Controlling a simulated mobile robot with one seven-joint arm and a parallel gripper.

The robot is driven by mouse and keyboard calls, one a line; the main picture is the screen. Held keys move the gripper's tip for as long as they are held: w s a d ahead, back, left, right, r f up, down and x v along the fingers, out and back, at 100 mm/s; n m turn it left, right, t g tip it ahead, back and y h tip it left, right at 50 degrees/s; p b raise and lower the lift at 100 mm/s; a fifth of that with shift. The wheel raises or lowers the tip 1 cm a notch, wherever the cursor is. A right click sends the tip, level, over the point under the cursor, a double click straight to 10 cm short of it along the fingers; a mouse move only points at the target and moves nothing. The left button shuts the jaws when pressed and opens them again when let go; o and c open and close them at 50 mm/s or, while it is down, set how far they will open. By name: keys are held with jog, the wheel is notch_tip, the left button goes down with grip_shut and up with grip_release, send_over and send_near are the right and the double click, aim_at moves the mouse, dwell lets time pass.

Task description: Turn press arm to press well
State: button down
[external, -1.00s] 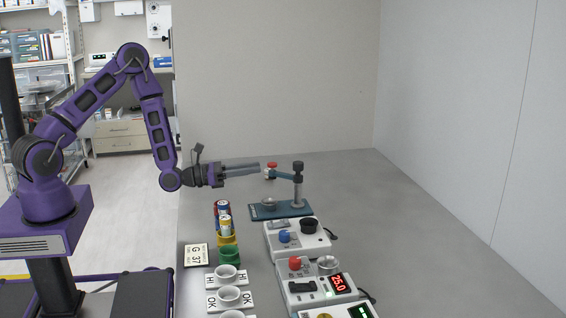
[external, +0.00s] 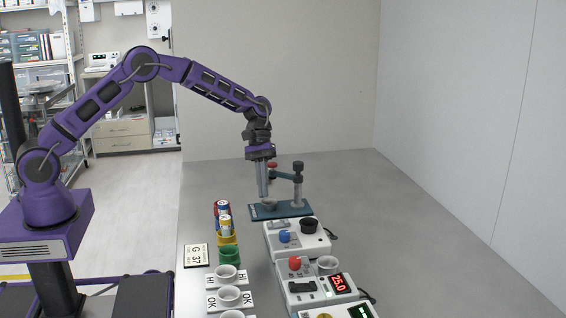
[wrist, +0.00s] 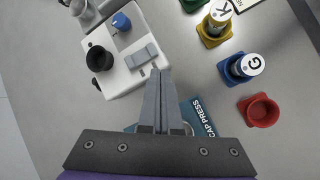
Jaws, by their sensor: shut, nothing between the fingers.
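The cap press has a teal base (external: 292,210) lettered CAP PRESS, which also shows in the wrist view (wrist: 203,115). Its upright post (external: 298,190) stands at the base's right end. The press arm (external: 285,177) reaches left from the post and carries a red knob (external: 272,165). The small metal well (external: 269,204) sits near the base's left end. My gripper (external: 263,196) is shut and empty, pointing down beside the arm's knob end, with its tips near the well. I cannot tell whether it touches the arm. My gripper (wrist: 158,75) hides most of the press in the wrist view.
A white device (external: 298,240) with blue and black knobs stands just in front of the press. Coloured holders, some with vials (external: 225,225), stand to the front left. More devices with red (external: 338,284) displays line the front. The table behind and right is clear.

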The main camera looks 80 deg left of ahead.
jog(key=w+a+r+t+y, duration=0.1)
jog(key=w+a+r+y, duration=0.4)
jog(key=a, duration=0.2)
jog(key=w+a+r+t+y, duration=0.2)
jog(key=w+a+r+y, duration=0.2)
jog(key=a, duration=0.3)
notch_tip(320, 180, down, 9)
jog(key=shift+m+y, duration=0.3)
jog(key=shift+s, duration=0.1)
